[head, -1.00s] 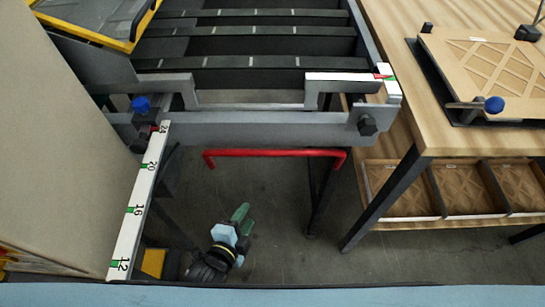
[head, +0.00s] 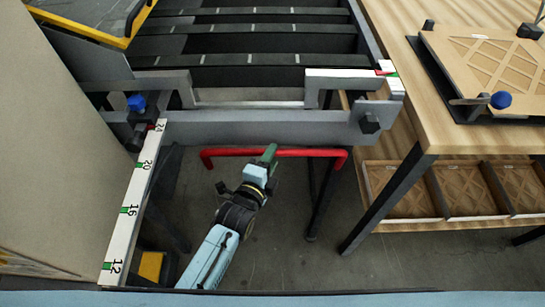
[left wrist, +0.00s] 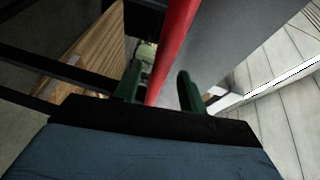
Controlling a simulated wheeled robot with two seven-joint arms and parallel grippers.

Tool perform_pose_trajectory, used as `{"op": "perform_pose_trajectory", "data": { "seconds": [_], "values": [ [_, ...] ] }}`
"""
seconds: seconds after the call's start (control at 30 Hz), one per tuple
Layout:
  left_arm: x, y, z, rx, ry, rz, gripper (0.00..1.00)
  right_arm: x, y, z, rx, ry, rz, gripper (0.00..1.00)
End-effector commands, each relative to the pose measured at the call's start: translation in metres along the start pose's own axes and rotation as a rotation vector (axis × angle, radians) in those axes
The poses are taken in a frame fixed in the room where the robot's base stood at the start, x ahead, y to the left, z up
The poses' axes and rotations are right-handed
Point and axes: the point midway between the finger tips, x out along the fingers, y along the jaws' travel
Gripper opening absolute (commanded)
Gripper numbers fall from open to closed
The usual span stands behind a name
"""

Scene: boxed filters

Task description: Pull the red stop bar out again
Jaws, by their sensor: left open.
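The red stop bar (head: 310,153) is a red rod with bent ends, level below the grey front beam of the roller frame in the head view. My left gripper (head: 268,153) has come up from below to the middle of the bar. In the left wrist view the red bar (left wrist: 173,50) runs between the two green fingers of my left gripper (left wrist: 160,92). The fingers are apart, with a visible gap beside the bar. The fingertips are partly hidden at the bar in the head view. My right gripper is not in view.
The grey beam (head: 270,127) with a bolt stands just above the bar. A ruler strip (head: 133,205) lies at the left. A wooden table (head: 440,110) with a boxed filter and a lower shelf of filters stands at the right. Open floor lies below the bar.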

Motion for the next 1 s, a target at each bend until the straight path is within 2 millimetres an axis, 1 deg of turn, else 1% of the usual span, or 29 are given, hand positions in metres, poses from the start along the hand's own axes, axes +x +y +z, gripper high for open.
{"op": "perform_pose_trajectory", "data": {
  "seconds": [0.03, 0.17, 0.43, 0.47, 0.7, 0.77, 1.0],
  "values": [
    [0.0055, 0.0004, 0.0, 0.0, 0.0, -0.001, 0.41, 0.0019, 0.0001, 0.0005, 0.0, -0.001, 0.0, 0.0],
    [0.0117, 0.0001, 0.0001, 0.001, 0.0, 0.0, 0.41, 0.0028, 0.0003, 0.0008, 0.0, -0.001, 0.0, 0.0],
    [0.0126, -0.0001, 0.0, 0.001, 0.0, 0.001, 0.41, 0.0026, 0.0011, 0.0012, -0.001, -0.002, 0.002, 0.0],
    [0.0126, -0.0001, 0.0, 0.001, 0.0, 0.001, 0.39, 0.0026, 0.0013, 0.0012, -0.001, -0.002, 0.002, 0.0],
    [0.0124, -0.0001, -0.0001, 0.001, 0.0, 0.001, 0.07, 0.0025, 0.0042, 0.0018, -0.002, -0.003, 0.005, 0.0],
    [0.0124, -0.0001, -0.0001, 0.001, 0.0, 0.001, 0.0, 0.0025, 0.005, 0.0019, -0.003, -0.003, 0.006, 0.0],
    [0.012, 0.0006, -0.0002, 0.002, 0.0, -0.003, 0.0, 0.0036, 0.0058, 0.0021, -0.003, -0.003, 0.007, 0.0]
  ]
}}
